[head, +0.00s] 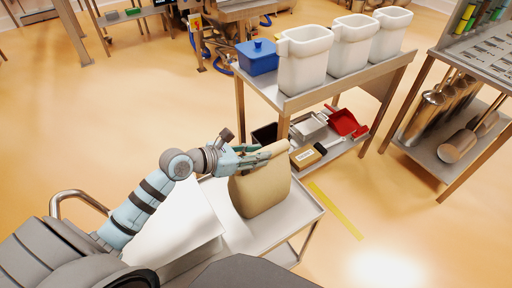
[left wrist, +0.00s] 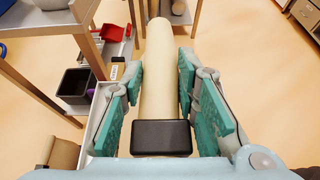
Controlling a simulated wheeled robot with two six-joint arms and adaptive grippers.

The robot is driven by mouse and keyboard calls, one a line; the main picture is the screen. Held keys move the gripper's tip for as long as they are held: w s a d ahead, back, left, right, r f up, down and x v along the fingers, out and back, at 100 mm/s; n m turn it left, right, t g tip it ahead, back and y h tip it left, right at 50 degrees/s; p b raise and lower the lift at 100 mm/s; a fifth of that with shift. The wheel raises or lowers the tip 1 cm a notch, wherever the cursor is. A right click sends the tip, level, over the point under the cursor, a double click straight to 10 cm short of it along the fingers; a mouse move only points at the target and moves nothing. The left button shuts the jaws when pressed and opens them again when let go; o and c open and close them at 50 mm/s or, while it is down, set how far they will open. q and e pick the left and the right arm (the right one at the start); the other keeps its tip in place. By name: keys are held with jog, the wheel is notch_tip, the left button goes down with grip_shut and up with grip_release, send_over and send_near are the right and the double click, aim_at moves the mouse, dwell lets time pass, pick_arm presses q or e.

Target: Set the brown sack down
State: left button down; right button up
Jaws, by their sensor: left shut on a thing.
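The brown sack (head: 261,193) is a tan, upright bag with a rolled top, over the right part of the pale metal cart top (head: 297,222) in the head view. My left gripper (head: 250,157) comes in from the left and is shut on the sack's top. In the left wrist view the tan rolled top (left wrist: 160,75) runs between the teal fingers of my left gripper (left wrist: 158,85). Whether the sack's bottom touches the cart is hard to tell. My right gripper is out of view.
A metal bench behind the cart carries white tubs (head: 304,60) and a blue lidded box (head: 257,57). Its lower shelf holds a red dustpan (head: 342,121) and a brown box (head: 305,157). A rack with metal scoops (head: 427,112) stands at right. Floor between is clear.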

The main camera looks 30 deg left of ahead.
pick_arm(q)
jog(key=shift+r, duration=0.2)
jog(key=c, duration=1.7)
grip_release()
jog(key=shift+f, duration=0.25)
jog(key=o, duration=0.5)
jog(key=shift+s+d+r, duration=0.1)
jog(key=shift+s+r, duration=0.05)
jog(key=shift+c, duration=0.2)
jog(key=shift+s+r, duration=0.1)
jog(key=p+v, duration=0.5)
jog(key=v, duration=0.6)
jog(key=shift+s+a, duration=0.2)
jog(key=shift+a, duration=0.05)
jog(key=shift+r, duration=0.15)
